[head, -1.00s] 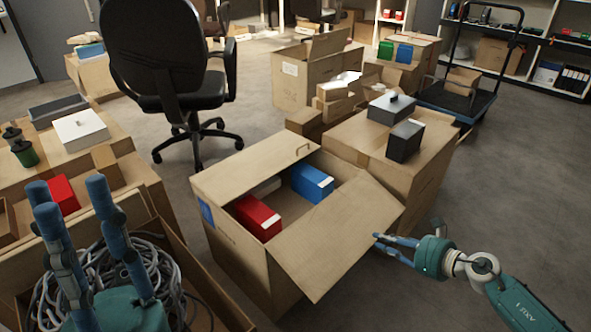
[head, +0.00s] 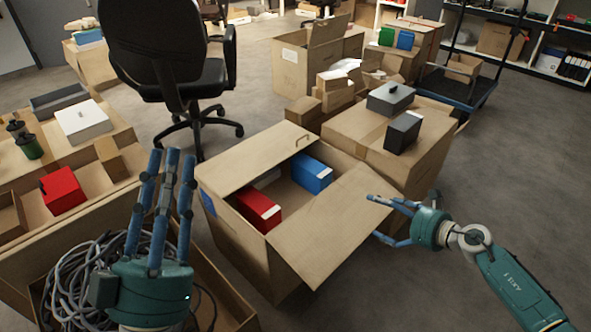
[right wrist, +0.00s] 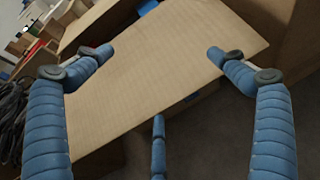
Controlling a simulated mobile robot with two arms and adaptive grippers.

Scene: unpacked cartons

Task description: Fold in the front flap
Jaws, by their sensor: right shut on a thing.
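The open carton (head: 232,240) stands in the middle of the head view. Its front flap (head: 318,238) slopes outward toward my right arm. The flap also fills the middle of the right wrist view (right wrist: 165,85). My right gripper (head: 373,216) is shut on the flap's outer right edge, with fingers above it and one finger below. My left gripper (head: 172,155) is open and empty, fingers pointing up, left of the carton. Another flap (head: 250,160) lies partly over the carton's left side. A red box (head: 258,212) and a blue box (head: 312,172) sit inside.
A closed carton (head: 372,140) with grey boxes (head: 403,133) stands close behind the open one. A carton with coiled cable (head: 85,275) is below my left gripper. An office chair (head: 165,60) stands behind. The floor at right (head: 525,190) is clear.

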